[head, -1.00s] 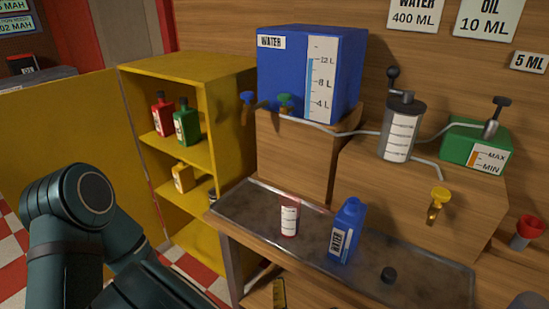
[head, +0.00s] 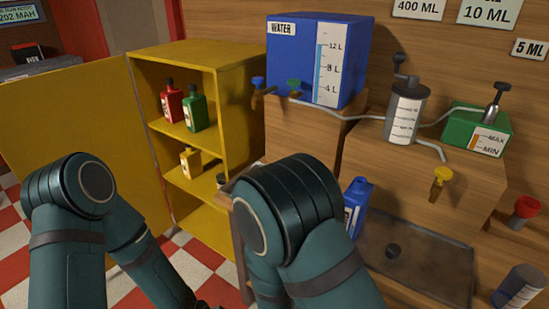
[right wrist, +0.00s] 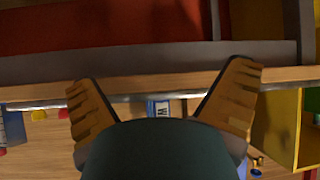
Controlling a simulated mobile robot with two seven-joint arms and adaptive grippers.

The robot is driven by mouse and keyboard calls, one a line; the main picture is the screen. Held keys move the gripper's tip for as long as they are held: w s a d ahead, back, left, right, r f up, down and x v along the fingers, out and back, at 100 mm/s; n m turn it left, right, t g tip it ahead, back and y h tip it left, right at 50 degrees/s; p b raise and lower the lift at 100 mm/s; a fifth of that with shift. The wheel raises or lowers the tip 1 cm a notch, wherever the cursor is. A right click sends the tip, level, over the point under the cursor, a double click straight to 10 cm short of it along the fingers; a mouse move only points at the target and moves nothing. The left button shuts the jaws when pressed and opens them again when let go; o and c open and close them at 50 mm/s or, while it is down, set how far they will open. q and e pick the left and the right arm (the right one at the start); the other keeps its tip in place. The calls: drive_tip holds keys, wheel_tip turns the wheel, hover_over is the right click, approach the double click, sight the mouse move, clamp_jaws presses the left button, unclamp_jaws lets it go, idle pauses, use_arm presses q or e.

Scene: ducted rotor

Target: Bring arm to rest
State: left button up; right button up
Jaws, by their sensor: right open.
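In the head view my left arm (head: 85,200) is folded at the left, its gripper out of frame. My right arm (head: 300,220) is bent upright in the middle, and its gripper is also out of that view. In the right wrist view my right gripper (right wrist: 163,75) has its two tan ridged fingers spread wide with nothing between them. My dark green arm part fills the bottom middle of that view.
Behind are a blue tank (head: 300,65), grey cylinder (head: 405,112), green box (head: 465,125) and yellow cabinet (head: 235,75) holding several bottles.

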drive_tip(key=s+d+f+n+g+y, duration=0.1)
drive_tip(key=s+f+n+g+y, duration=0.2)
drive_tip(key=s+f+g+y, duration=0.2)
wheel_tip(320, 180, down, 2)
drive_tip(key=g+y, duration=0.2)
drive_tip(key=y, duration=0.1)
drive_tip(key=shift+s+d+f+y, duration=0.2)
drive_tip(key=shift+s+d+y, duration=0.1)
drive_tip(key=shift+s+y, duration=0.1)
